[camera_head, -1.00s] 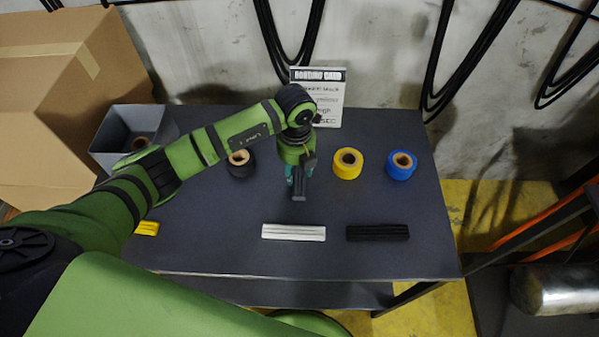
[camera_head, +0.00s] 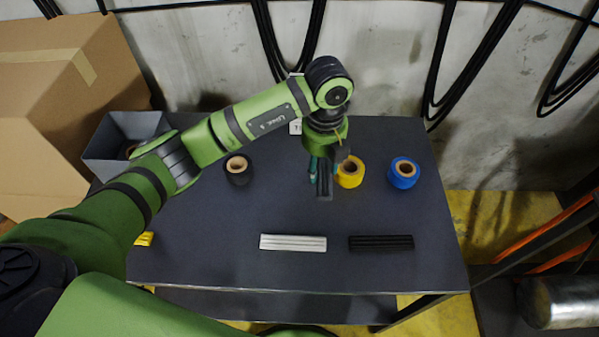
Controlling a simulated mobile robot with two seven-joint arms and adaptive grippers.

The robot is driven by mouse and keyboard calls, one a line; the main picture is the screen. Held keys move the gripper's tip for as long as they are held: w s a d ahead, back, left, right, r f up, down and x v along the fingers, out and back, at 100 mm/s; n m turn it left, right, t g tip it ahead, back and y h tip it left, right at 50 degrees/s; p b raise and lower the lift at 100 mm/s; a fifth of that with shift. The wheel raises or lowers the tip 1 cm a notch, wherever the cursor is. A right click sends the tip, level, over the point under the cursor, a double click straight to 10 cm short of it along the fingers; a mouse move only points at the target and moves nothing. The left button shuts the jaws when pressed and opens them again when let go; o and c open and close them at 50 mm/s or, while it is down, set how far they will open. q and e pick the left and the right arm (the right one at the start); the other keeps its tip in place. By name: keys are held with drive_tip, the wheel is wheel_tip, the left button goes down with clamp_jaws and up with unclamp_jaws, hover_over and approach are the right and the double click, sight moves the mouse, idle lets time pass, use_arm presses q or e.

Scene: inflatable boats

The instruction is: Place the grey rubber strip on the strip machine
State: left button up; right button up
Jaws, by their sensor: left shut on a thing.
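My left gripper (camera_head: 322,170) hangs over the back middle of the dark table, pointing down, beside the yellow roll. It is shut on a dark grey ribbed strip (camera_head: 324,184), taken to be the grey rubber strip. The strip is partly hidden by the fingers and seen nearly end-on. Whether it is clear of the table top is hard to tell. My right gripper is not in view. I cannot make out a strip machine in this view.
The table (camera_head: 210,225) carries a white strip (camera_head: 293,242), a black strip (camera_head: 381,242), a yellow strip (camera_head: 144,239), a black roll (camera_head: 238,170), a yellow roll (camera_head: 350,173) and a blue roll (camera_head: 403,173). A grey bin (camera_head: 105,165), cardboard box (camera_head: 60,100) and metal cylinder (camera_head: 557,302) stand around it.

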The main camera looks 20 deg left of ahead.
use_arm(q)
drive_tip(key=d+r, duration=0.1)
drive_tip(key=d, duration=0.1)
drive_tip(key=d+r+b, duration=0.1)
drive_tip(key=d, duration=0.1)
drive_tip(key=d+r, duration=0.1)
drive_tip(key=d, duration=0.1)
drive_tip(key=shift+r, duration=0.3)
wheel_tip(320, 180, up, 2)
drive_tip(key=m, duration=0.9)
hover_over(329, 172)
drive_tip(key=s+a+r+m, duration=0.2)
drive_tip(key=s+a+m, duration=0.25)
drive_tip(key=m, duration=1.05)
drive_tip(key=s+a+r+m, duration=0.25)
drive_tip(key=a+m, duration=0.35)
drive_tip(key=m, duration=0.8)
drive_tip(key=shift+m, duration=0.6)
drive_tip(key=f, duration=0.2)
drive_tip(key=s+f, duration=0.1)
drive_tip(key=f, duration=0.1)
drive_tip(key=shift+s+a+f, duration=0.1)
drive_tip(key=shift+a+f, duration=0.1)
drive_tip(key=shift+f, duration=0.2)
